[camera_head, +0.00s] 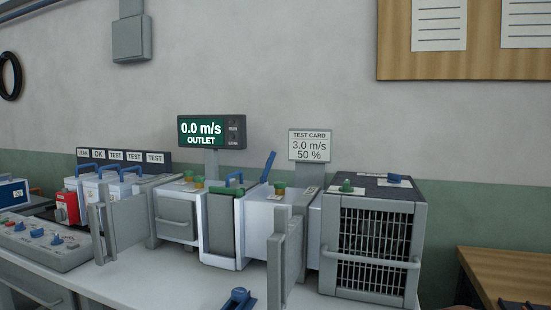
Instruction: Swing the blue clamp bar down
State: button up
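A blue bar (268,166), which looks like the clamp bar, stands raised and leans a little to the right. Its foot meets the top of the row of boxes, just left of the test card. Below it is a pale box (260,225). My gripper is not in view, so nothing shows touching the bar.
Grey panels (122,224) and (290,255) stand out from the boxes towards me. A caged fan box (372,240) is at the right. A blue fitting (238,299) sits at the bench's front. An outlet display (211,131) and test card (310,146) rise behind.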

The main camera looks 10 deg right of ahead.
aim_at(267, 164)
jog(key=k, duration=1.2)
jog(key=u, duration=0.8)
jog(key=i, duration=1.3)
jog(key=z, duration=0.55)
jog(key=i, duration=0.6)
jog(key=z, duration=0.65)
